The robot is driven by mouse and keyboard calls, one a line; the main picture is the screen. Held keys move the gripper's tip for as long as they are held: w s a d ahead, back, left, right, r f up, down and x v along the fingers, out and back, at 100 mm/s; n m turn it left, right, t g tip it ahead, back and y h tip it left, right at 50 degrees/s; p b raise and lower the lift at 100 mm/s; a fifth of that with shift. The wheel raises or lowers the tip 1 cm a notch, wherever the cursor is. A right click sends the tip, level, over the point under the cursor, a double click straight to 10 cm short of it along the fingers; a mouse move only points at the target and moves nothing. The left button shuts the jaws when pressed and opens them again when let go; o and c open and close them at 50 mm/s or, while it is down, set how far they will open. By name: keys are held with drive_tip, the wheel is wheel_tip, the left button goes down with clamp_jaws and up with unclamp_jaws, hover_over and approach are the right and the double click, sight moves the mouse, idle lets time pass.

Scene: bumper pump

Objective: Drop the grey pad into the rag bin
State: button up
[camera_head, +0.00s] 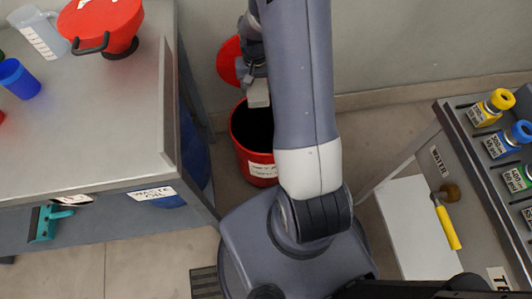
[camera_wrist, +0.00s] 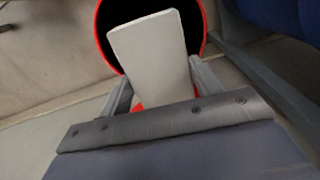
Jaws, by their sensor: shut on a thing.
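The grey pad (camera_head: 258,97) is a pale flat slab held in my gripper (camera_head: 256,80). In the wrist view the pad (camera_wrist: 150,50) sits between the two fingers of my gripper (camera_wrist: 160,85), which are shut on it. The red rag bin (camera_head: 257,165) stands on the floor with a dark open mouth and a white label. The pad is above the bin's mouth, toward its far side. In the wrist view the pad covers part of the bin's red rim (camera_wrist: 100,35). My arm hides the bin's right side in the head view.
A red round lid (camera_head: 230,60) stands behind the bin. A grey bench (camera_head: 90,130) with a red funnel (camera_head: 103,25), jug and blue cup is at left.

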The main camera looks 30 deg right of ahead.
drive_tip(key=d+f+m+b, duration=0.1)
drive_tip(key=d+f+b, duration=0.1)
drive_tip(key=f+b, duration=0.6)
drive_tip(key=d+f+m+b, duration=0.1)
drive_tip(key=d+f+b, duration=0.1)
drive_tip(key=f+b, duration=0.6)
wheel_tip(320, 180, down, 2)
drive_tip(key=shift+s+d+f, duration=0.15)
drive_tip(key=shift+s+d, duration=0.2)
drive_tip(key=shift+d, duration=0.05)
drive_tip(key=o, duration=1)
drive_tip(key=shift+o, duration=0.2)
wheel_tip(320, 180, up, 11)
drive_tip(key=p, duration=0.4)
drive_tip(key=shift+f, duration=0.15)
